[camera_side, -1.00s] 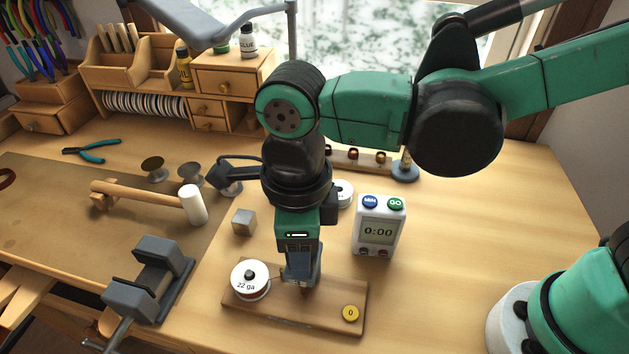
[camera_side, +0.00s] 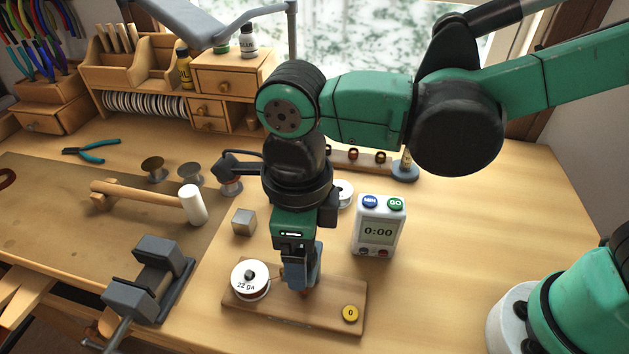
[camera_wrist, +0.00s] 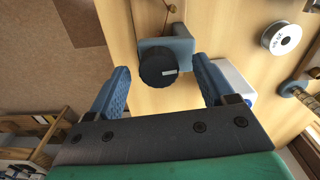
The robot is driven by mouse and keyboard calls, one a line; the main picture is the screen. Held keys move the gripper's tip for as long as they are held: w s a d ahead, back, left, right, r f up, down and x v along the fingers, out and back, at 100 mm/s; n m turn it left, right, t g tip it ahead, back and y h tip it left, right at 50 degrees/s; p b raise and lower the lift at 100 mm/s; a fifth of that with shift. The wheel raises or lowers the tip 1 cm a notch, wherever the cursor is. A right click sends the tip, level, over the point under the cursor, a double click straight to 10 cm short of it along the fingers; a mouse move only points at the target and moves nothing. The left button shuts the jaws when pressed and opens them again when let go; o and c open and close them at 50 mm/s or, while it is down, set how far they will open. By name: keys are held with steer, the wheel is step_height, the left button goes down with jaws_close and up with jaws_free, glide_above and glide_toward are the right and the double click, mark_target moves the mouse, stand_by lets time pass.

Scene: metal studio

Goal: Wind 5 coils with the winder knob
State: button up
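In the wrist view, the black winder knob (camera_wrist: 157,68) with a white mark sits on a grey-blue mount (camera_wrist: 180,47). My gripper (camera_wrist: 160,80) is open, with one blue finger on each side of the knob and a small gap showing on both sides. In the side view, my gripper (camera_side: 300,280) is low over the wooden winder board (camera_side: 270,316) and hides the knob. A white spool (camera_side: 250,281) marked "22 ga" stands at the board's left end, with copper-coloured wire running toward my gripper. A yellow disc (camera_side: 350,313) reading 0 is at the board's right end.
A timer (camera_side: 378,228) showing 0:00 stands behind the board to the right. A metal cube (camera_side: 244,222) and a grey vise (camera_side: 150,278) are to the left. A mallet (camera_side: 150,198) lies farther back.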

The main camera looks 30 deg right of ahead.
steer(key=shift+r, duration=2.8)
